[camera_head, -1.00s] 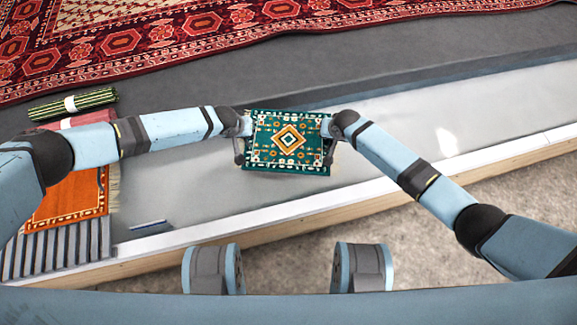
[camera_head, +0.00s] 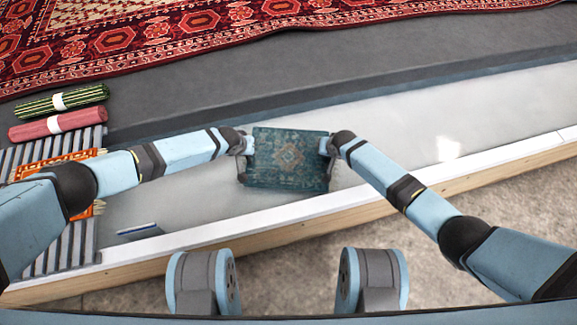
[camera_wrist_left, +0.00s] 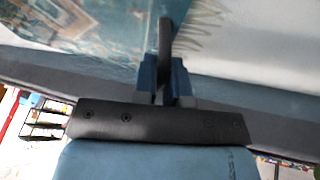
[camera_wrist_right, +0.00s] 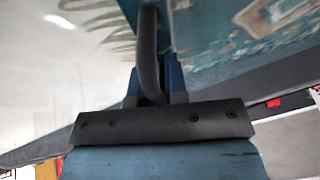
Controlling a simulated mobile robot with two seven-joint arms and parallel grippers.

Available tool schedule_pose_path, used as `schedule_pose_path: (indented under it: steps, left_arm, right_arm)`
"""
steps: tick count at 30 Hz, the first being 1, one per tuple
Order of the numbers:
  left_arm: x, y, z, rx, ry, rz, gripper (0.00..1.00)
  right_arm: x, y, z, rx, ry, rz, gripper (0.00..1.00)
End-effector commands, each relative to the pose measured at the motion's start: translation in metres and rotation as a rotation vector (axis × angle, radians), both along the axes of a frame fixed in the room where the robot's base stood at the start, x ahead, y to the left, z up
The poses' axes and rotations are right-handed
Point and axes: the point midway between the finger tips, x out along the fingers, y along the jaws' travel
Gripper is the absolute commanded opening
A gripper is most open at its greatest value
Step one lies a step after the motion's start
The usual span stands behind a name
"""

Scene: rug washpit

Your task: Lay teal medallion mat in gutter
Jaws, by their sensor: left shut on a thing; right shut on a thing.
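The teal medallion mat (camera_head: 290,158) is held stretched between my two grippers over the pale gutter (camera_head: 400,140). Its colours look dull and veiled, as if under water; I cannot tell whether it touches the gutter floor. My left gripper (camera_head: 247,150) is shut on its left edge, and my right gripper (camera_head: 326,147) is shut on its right edge. The mat also shows in the left wrist view (camera_wrist_left: 95,35), with pale fringe beside the finger, and in the right wrist view (camera_wrist_right: 235,45).
A slatted grey rack (camera_head: 75,245) stands at the left with an orange mat (camera_head: 30,171), a pink roll (camera_head: 55,124) and a green striped roll (camera_head: 62,100). A large red patterned rug (camera_head: 150,35) lies at the back. A white-topped wooden curb (camera_head: 440,180) edges the gutter in front. The gutter's right is clear.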

Motion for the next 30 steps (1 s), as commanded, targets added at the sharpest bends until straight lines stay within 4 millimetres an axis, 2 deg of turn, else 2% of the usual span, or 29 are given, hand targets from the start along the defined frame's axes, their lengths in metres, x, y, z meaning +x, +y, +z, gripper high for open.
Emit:
schedule_pose_path:
  steps: [14, 30]
  left_arm:
    - [-0.001, -0.001, -0.003, 0.0, 0.0, -0.003, 0.0]
    - [-0.001, -0.001, -0.031, 0.0, 0.001, -0.001, 0.0]
  right_arm:
    - [0.001, 0.0, -0.002, -0.001, -0.001, -0.001, 0.0]
    - [0.001, 0.0, -0.031, -0.001, 0.0, 0.0, 0.0]
